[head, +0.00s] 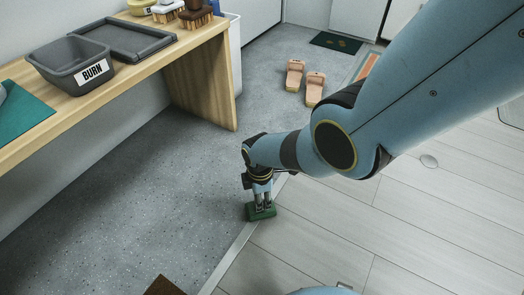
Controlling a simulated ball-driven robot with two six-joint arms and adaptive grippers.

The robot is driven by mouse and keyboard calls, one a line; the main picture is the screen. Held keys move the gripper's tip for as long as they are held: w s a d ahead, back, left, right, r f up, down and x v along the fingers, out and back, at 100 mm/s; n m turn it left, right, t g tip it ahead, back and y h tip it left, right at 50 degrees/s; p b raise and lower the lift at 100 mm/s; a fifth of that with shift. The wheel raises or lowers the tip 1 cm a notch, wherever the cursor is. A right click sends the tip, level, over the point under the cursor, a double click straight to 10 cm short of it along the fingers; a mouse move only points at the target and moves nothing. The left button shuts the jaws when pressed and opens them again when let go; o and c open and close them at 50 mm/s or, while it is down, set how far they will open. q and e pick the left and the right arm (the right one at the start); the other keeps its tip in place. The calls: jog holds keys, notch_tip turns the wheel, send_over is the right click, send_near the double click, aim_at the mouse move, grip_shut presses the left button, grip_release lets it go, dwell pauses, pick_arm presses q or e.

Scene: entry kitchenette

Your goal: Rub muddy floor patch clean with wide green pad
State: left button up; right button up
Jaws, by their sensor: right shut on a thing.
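My right gripper (262,199) points down at the floor and is shut on a green pad (260,213). The pad is low at the floor, beside the metal strip where the grey speckled floor (150,190) meets the pale planks. I cannot tell whether the pad touches the floor. No muddy patch can be made out; the pad and arm cover part of the floor. My left gripper is not in view.
A wooden bench (190,55) at left carries a grey bin marked BURN (60,76), a dark tray (125,50), a green mat (22,120) and brushes (195,18). Pink slippers (315,93) and a dark doormat (335,42) lie further back. A brown thing (165,287) shows at the bottom edge.

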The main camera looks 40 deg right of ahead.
jog(key=shift+a, duration=0.15)
jog(key=shift+w+d+f+b, duration=0.2)
jog(key=shift+d+b, duration=0.1)
jog(key=shift+d, duration=0.25)
jog(key=shift+w+d+r, duration=0.1)
jog(key=shift+w+d, duration=0.05)
jog(key=shift+d, duration=0.15)
jog(key=shift+s+a, duration=0.5)
jog(key=shift+a, duration=0.25)
jog(key=shift+r+p, duration=0.15)
jog(key=shift+p, duration=0.2)
